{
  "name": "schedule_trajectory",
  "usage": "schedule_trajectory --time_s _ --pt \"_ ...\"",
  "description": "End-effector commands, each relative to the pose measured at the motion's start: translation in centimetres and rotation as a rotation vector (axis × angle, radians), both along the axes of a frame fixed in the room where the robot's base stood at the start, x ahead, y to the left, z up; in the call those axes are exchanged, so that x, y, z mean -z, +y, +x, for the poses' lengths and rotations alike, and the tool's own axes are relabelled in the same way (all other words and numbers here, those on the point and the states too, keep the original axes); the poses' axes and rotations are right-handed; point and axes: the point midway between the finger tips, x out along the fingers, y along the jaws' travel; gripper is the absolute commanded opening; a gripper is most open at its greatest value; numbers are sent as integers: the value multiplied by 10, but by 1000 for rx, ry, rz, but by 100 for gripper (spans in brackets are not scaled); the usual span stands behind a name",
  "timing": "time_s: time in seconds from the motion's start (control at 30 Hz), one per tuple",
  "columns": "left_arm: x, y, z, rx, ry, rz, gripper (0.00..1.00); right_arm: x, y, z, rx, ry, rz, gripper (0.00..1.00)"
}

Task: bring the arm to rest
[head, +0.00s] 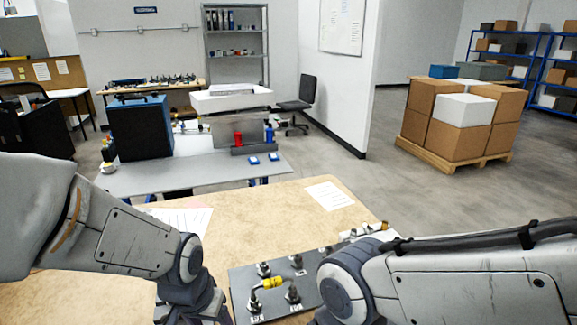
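My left arm comes in from the left, and its wrist points down over the wooden table (265,210). My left gripper (195,312) is at the bottom edge, left of a dark plate (240,283); its fingertips are cut off or too unclear to read. My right arm reaches in from the right, with its wrist in front of the plate's right part. My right gripper is out of view below that wrist. The plate carries several metal fittings, and a yellow part (272,283) sits between two of them at the front. Nothing held shows in either gripper.
A white sheet (330,195) lies at the table's far edge, and another (183,220) lies behind my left wrist. A grey bench (200,172) with a blue-black box (140,128) stands beyond. The table's middle is clear.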

Motion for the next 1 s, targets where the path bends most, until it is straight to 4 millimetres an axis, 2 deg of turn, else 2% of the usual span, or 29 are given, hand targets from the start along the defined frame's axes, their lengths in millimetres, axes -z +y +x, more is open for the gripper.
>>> schedule_trajectory --time_s 0.17,0.3,0.4,0.53,0.67,1.0 --pt "-13 -35 -24 134 34 -6 66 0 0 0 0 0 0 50" --pt "-24 -62 -53 261 71 -10 66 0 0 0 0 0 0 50" --pt "-34 -79 -79 365 101 -9 66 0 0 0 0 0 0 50" --pt "-42 -91 -106 464 136 -5 66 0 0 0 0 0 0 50" --pt "-45 -93 -116 499 151 -2 66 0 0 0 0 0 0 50" --pt "-44 -93 -116 498 152 -2 66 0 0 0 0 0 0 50"
